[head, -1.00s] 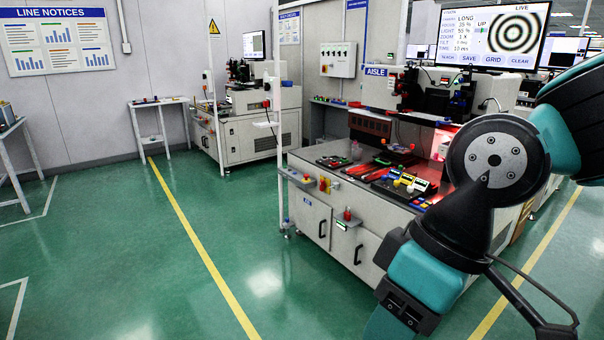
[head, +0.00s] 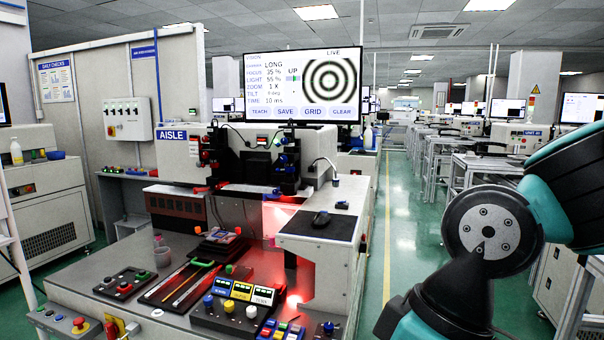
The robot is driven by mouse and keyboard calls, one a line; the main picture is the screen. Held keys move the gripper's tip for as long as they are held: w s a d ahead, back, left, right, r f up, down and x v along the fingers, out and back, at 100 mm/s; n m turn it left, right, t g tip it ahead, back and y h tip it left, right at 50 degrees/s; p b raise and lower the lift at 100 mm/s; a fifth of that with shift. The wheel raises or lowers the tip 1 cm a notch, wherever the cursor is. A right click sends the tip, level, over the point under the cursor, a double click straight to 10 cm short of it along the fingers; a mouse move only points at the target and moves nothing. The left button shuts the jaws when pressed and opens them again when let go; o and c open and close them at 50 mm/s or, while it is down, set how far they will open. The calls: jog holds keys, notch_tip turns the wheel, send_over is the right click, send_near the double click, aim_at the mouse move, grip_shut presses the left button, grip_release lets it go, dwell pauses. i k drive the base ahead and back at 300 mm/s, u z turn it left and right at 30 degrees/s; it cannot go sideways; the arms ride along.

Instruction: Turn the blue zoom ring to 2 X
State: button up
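The monitor (head: 288,85) above the machine reads ZOOM 1 X, FOCUS 35 %, LIGHT 55 %, and shows black and white rings under LIVE. Below it, the machine carries a black optical unit (head: 287,165) on the right with small blue parts, and another black unit (head: 213,148) on the left with red and blue parts. These are too small for me to tell which part is the blue zoom ring. My arm shows at the right edge, apart from the machine; my gripper is out of view.
A red emergency button (head: 80,322) is at the front left. A green-floored aisle (head: 400,215) runs clear to the right.

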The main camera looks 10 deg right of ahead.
aim_at(287, 169)
jog(key=u, duration=0.6)
jog(key=i, duration=0.55)
jog(key=u, duration=0.85)
jog(key=i, duration=1.3)
jog(key=z, duration=0.75)
